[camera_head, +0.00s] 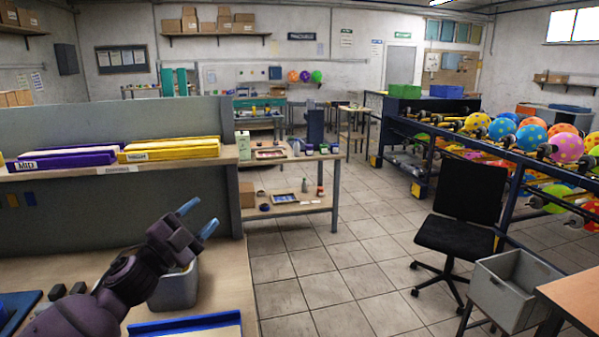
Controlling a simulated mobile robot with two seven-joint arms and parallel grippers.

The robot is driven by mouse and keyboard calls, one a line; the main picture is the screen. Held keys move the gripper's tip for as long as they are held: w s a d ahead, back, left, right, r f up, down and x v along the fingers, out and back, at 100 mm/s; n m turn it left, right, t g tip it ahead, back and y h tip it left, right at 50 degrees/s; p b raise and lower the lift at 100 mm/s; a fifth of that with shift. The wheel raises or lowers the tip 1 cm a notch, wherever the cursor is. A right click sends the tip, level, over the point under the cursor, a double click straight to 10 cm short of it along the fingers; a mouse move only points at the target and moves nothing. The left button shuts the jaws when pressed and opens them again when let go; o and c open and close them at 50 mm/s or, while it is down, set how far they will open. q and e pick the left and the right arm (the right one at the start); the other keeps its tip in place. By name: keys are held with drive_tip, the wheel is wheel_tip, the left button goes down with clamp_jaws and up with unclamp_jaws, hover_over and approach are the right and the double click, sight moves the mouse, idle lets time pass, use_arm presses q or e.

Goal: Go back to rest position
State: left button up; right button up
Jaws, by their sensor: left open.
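My left gripper (199,217) is in the lower left of the head view. Its two blue-tipped fingers are apart, with nothing between them. It is above the wooden workbench (222,284), over or just in front of a small grey bin (176,288), whose top the gripper partly hides. My right gripper does not show in this view.
A shelf above the bench holds purple boxes (66,158) and yellow boxes (170,149). A blue-edged tray (187,327) lies at the bench front. A black chair (462,226), grey bin (512,287) and balloon rack (513,190) stand right. The tiled floor (345,270) between is clear.

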use_arm(q)
drive_tip(key=s+a+f+n+y, duration=0.2)
drive_tip(key=s+f+n+y, duration=0.15)
drive_tip(key=f, duration=0.35)
drive_tip(key=s+a+f+n+g+y, duration=0.1)
drive_tip(key=s+f+n+y, duration=0.1)
drive_tip(key=f+n+y, duration=0.3)
drive_tip(key=s+a+f+n+y, duration=0.2)
drive_tip(key=s+f+n, duration=0.1)
drive_tip(key=f, duration=0.5)
drive_tip(key=s+a+f+n+g+y, duration=0.1)
drive_tip(key=s+f+n+g, duration=0.1)
drive_tip(key=s+f, duration=0.7)
drive_tip(key=s+a+f+n+g+y, duration=0.1)
drive_tip(key=s+f+n+g, duration=0.2)
drive_tip(key=s+f, duration=0.6)
drive_tip(key=s+n, duration=0.1)
drive_tip(key=s, duration=0.4)
drive_tip(key=shift+a+f+n+y, duration=0.25)
drive_tip(key=shift+n+y, duration=0.1)
drive_tip(key=shift+s, duration=0.1)
drive_tip(key=shift+c, duration=0.2)
